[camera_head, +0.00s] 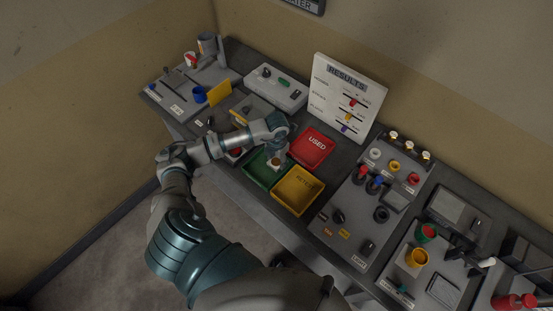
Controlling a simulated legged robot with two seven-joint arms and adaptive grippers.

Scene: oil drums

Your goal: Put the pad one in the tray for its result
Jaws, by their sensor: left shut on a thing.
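My left gripper (277,156) reaches in from the left and is shut on a small pale pad with a brownish spot (276,162). It holds the pad over the back right part of the green tray (255,172); I cannot tell whether the pad touches the tray. The yellow tray (298,190), with lettering that seems to read retest, lies just right of the green one. The red tray (315,143), marked USED, lies behind them. My right gripper is not in view.
A panel with coloured rings and knobs (350,215) lies right of the trays. A grey box (275,88) and a grey panel with a blue cup (185,95) are at the left. A wall runs behind the bench.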

